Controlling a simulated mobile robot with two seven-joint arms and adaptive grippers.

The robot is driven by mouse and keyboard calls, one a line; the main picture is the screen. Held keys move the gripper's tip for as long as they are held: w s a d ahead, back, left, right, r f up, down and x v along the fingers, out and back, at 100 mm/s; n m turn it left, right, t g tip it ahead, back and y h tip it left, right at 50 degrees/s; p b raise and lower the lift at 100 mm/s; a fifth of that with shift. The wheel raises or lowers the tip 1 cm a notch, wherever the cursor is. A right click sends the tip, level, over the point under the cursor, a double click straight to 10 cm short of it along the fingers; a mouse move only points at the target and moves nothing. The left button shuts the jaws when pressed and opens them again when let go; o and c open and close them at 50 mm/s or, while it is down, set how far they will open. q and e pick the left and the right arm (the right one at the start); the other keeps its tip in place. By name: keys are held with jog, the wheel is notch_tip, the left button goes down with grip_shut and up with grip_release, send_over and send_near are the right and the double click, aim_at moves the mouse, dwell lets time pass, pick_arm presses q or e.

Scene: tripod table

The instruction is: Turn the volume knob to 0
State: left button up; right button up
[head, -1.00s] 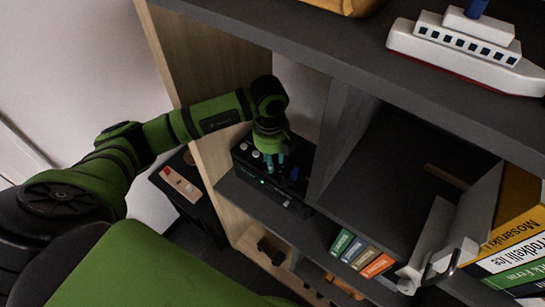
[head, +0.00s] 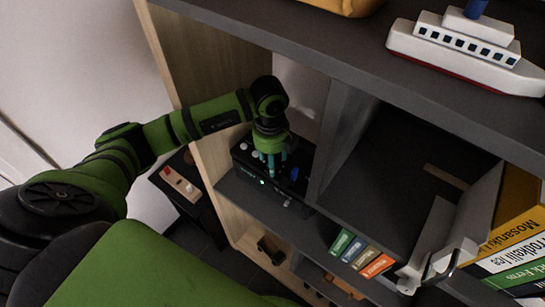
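A black box-shaped device (head: 243,162) stands in the left compartment of the shelf unit. It has a small lit green spot on its front, a pale round part at its upper left, and a blue part (head: 294,173) at its right. My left gripper (head: 270,169) comes down over the device with its teal fingers pointing at its top front, left of the blue part. The fingers hide what is under them, so I cannot tell which part is the volume knob or whether they hold it. My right gripper is not in view.
The shelf's wooden side panel (head: 206,133) is close to my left arm. A toy ship (head: 465,48) stands on the top board. The middle compartment looks mostly empty.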

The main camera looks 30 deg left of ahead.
pick_arm(q)
notch_tip(320, 180, up, 12)
jog(key=shift+s, duration=0.2)
dwell(0.5)
jog(key=shift+a, duration=0.1)
dwell(0.3)
